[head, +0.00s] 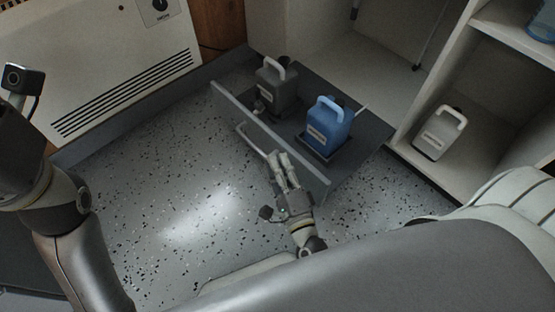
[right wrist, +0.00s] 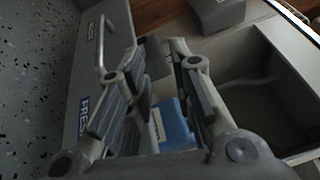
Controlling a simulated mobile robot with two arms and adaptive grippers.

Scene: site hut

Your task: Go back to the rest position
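My right gripper (head: 279,160) is open and empty beside the front panel of the pulled-out drawer, close to its bar handle (head: 252,139). The right wrist view shows its two fingers (right wrist: 160,58) apart, with the handle (right wrist: 104,36) to their left and outside them. Behind the fingers a blue jug (right wrist: 172,127) is partly hidden. My left arm (head: 72,205) comes in from the left, bent; its gripper is out of view.
The drawer (head: 300,152) stands out low over the speckled floor (head: 170,200). It holds a grey jug (head: 277,92) and the blue jug (head: 328,127). A white jug (head: 437,135) stands in the shelf unit at right. A white heater (head: 100,60) is at the upper left. Floor left of the drawer is clear.

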